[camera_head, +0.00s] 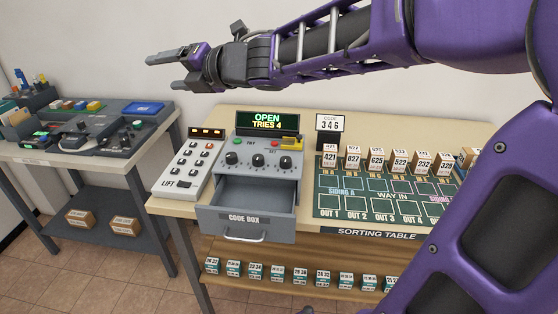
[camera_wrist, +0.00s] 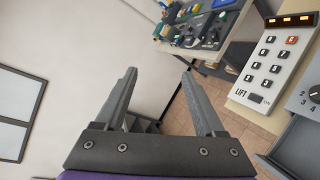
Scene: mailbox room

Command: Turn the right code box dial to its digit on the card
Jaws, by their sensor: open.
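The grey code box (camera_head: 229,158) stands on the sorting table, and its display (camera_head: 267,121) reads "OPEN TRIES 4". Its drawer (camera_head: 246,215) is pulled out and looks empty. Three black dials sit on its front; the right dial (camera_head: 286,162) is at the right end of the row. The digit it points to is too small to read. My gripper (camera_head: 165,73) is open and empty, up by the wall, left of and above the code box. In the wrist view my gripper (camera_wrist: 165,95) shows two parted fingers.
A lift keypad (camera_head: 189,160) stands left of the code box. Several small labelled boxes stand on the green board (camera_head: 384,206) to the right. A grey bench (camera_head: 30,152) with equipment is at far left. The open drawer juts forward past the table edge.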

